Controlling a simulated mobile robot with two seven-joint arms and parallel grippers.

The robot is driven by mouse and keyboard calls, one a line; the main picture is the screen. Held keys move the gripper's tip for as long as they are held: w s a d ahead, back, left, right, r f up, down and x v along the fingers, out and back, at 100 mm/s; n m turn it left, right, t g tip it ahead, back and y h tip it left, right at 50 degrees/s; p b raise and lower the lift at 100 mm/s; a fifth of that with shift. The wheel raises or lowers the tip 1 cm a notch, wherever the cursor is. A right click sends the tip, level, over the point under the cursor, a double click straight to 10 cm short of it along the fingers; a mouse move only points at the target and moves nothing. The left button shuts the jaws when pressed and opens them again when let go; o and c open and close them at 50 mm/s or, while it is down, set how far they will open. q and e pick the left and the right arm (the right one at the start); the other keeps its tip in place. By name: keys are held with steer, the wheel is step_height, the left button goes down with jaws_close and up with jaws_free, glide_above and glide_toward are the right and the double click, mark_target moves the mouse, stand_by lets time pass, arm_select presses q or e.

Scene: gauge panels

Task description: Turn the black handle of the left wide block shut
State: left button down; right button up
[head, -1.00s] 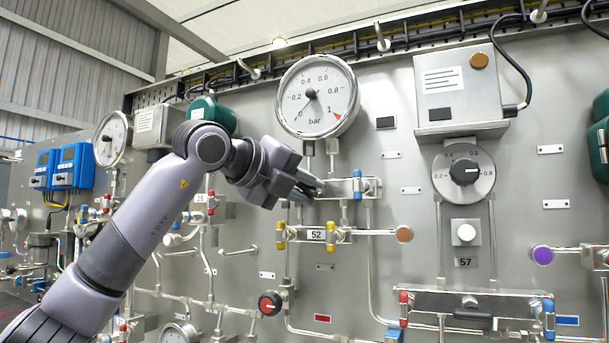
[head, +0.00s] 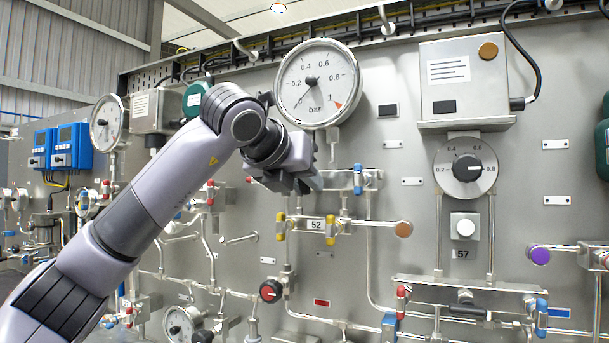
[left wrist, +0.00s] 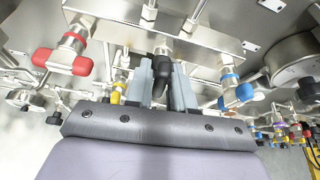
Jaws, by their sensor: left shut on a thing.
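The left wide block (head: 341,181) is a steel bar under the large bar gauge; it also shows in the left wrist view (left wrist: 205,37). Its black handle (left wrist: 163,68) sits at the block's middle, between a red handle (left wrist: 82,66) and a blue handle (left wrist: 243,92). My left gripper (left wrist: 164,82) is shut on the black handle, one finger on each side. In the head view my left gripper (head: 302,182) covers the block's left and middle part and hides the black handle. My right gripper is in neither view.
The large bar gauge (head: 317,83) is just above. A smaller block marked 52 with yellow handles (head: 281,226) is just below. Another wide block (head: 440,290) with red and blue handles is at lower right. Thin pipes run between these fittings.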

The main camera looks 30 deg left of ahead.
arm_select(q)
steer(key=shift+m+y, duration=0.3)
steer(key=shift+m, duration=0.1)
steer(key=shift+f, duration=0.1)
steer(key=c, duration=1.2)
jaws_free()
steer(key=shift+o, duration=0.2)
steer(key=b+v, duration=0.1)
steer(key=v, duration=0.6)
steer(key=shift+b, duration=0.3)
